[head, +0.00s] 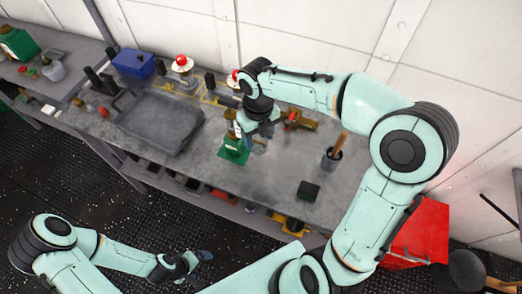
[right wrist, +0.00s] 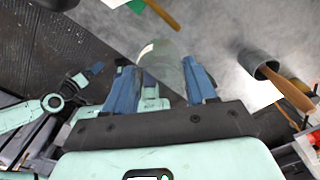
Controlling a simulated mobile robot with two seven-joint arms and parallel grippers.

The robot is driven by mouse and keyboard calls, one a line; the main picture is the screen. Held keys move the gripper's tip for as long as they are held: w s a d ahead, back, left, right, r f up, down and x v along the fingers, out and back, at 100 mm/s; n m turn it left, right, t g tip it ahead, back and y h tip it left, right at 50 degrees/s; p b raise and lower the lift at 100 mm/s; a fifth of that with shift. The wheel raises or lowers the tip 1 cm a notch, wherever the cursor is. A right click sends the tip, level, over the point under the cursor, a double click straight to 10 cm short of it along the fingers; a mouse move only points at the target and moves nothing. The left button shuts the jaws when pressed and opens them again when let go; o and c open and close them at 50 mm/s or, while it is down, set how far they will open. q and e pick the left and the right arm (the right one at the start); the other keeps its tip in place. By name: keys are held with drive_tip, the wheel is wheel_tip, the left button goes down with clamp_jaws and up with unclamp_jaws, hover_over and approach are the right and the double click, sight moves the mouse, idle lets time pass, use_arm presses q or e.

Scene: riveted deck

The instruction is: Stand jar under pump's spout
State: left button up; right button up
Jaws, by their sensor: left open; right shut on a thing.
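My right gripper (head: 261,130) is over the workbench and shut on a clear glass jar (right wrist: 160,62), which shows between its blue fingers in the right wrist view. In the head view the jar (head: 259,148) is small and mostly hidden by the gripper. A green-based device (head: 233,151), which looks like the pump, stands on the bench just left of the jar. Its upper part and spout are largely hidden by my right gripper, so I cannot tell how the jar lines up with the spout. My left gripper (head: 203,256) is open and empty, low in front of the bench.
A dark tray (head: 160,122) lies left on the bench, with a blue box (head: 134,64) and a red-topped device (head: 182,63) behind. Right of the jar stand a grey cup with a wooden handle (head: 332,158) and a dark block (head: 308,190). Bare bench lies between.

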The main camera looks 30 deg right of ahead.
wheel_tip(320, 180, down, 12)
drive_tip(key=b, duration=0.2)
drive_tip(key=shift+s+r+b, duration=0.1)
drive_tip(key=shift+r+b, duration=0.15)
drive_tip(key=shift+b, duration=0.1)
drive_tip(key=shift+s+f+b, duration=0.45)
drive_tip(key=shift+f+b, duration=0.05)
drive_tip(key=shift+f, duration=0.1)
drive_tip(key=w+d, duration=0.1)
drive_tip(key=w, duration=0.1)
drive_tip(key=w+d+p, duration=0.1)
drive_tip(key=w+d, duration=0.1)
drive_tip(key=shift+d+r, duration=0.1)
drive_tip(key=shift+r, duration=0.1)
drive_tip(key=shift+f+b, duration=0.45)
drive_tip(key=shift+f, duration=0.5)
drive_tip(key=shift+s+r, duration=0.3)
drive_tip(key=shift+s, duration=0.2)
drive_tip(key=shift+w+f, duration=0.25)
drive_tip(key=o, duration=1)
drive_tip(key=shift+w, duration=0.1)
use_arm(q)
drive_tip(key=s+f, duration=0.4)
drive_tip(key=s, duration=0.1)
drive_tip(key=shift+f+g, duration=0.3)
drive_tip(key=shift+f, duration=0.05)
use_arm(e)
drive_tip(key=shift+o, duration=0.9)
drive_tip(key=shift+s, duration=0.2)
